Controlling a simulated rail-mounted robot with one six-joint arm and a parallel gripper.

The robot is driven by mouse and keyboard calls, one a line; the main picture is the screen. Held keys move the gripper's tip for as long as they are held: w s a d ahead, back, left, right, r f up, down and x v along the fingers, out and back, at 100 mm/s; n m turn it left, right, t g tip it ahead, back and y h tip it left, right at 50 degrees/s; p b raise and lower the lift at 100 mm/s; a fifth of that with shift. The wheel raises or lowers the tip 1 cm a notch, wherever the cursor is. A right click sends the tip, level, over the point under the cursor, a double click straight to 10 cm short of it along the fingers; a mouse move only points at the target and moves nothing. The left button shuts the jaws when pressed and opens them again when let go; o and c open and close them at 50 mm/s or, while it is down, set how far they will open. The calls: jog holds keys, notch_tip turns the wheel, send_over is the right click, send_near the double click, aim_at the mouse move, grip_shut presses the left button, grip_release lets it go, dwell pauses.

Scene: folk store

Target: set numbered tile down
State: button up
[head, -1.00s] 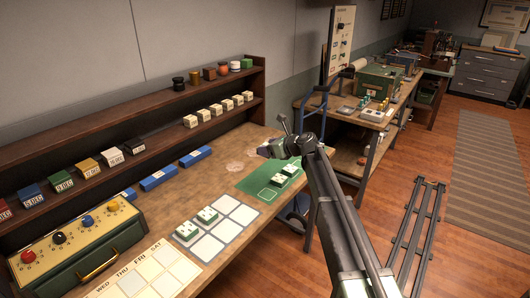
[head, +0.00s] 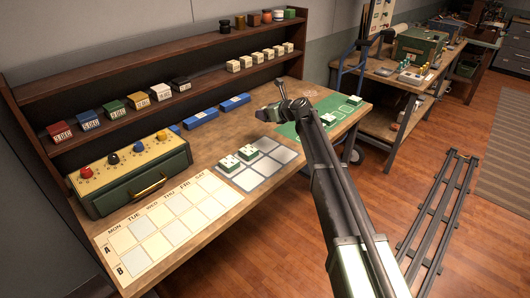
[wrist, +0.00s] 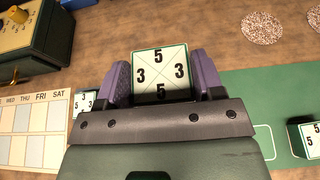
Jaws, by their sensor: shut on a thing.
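My gripper (wrist: 160,75) is shut on a white-topped numbered tile (wrist: 160,62) with a 5 at top and bottom and a 3 on each side. Purple fingers press its left and right sides. In the head view my gripper (head: 268,115) is above the bench, behind the grid of pale squares (head: 286,155) and left of the green mat (head: 305,131). Two tiles (head: 229,161) (head: 247,153) sit side by side at the grid's left end. Two more tiles (head: 327,119) (head: 354,101) sit on the mat. The wrist hides most of the grid in the wrist view.
A day calendar board (head: 160,230) lies at the bench's front left. A yellow-topped box with knobs (head: 128,160) stands behind it. Blue blocks (head: 202,114) lie below the shelf (head: 150,110). Bare wood (head: 225,132) shows between blocks and grid.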

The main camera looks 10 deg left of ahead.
aim_at(267, 145)
notch_tip(267, 145, down, 13)
jog(key=b, duration=1)
jog(key=shift+f+b, duration=0.2)
jog(key=shift+b, duration=0.15)
jog(key=shift+r+p, duration=0.3)
jog(key=shift+r, duration=0.05)
jog(key=shift+f, duration=0.25)
jog(key=o, duration=1.1)
jog(key=shift+r, duration=0.3)
jog(key=p+v, duration=0.4)
jog(key=v, duration=0.7)
jog(key=shift+s+p, duration=0.1)
jog(key=shift+p, duration=0.2)
jog(key=shift+s+d+r, duration=0.15)
jog(key=shift+s+d, duration=0.1)
jog(key=shift+d, duration=0.1)
jog(key=s+d+f+n+g+h, duration=0.2)
jog(key=s+d+n, duration=0.3)
jog(key=s+n, duration=0.3)
jog(key=s+d+f+n+g+h, duration=0.3)
jog(key=s+n, duration=0.6)
jog(key=s, duration=0.8)
jog(key=s+d+f+n+g+h, duration=0.3)
jog(key=s+d+f+n+h, duration=0.2)
jog(key=s, duration=0.8)
jog(key=d+n, duration=0.3)
jog(key=d, duration=0.1)
jog(key=shift+f+h, duration=0.4)
jog(key=shift+d, duration=0.15)
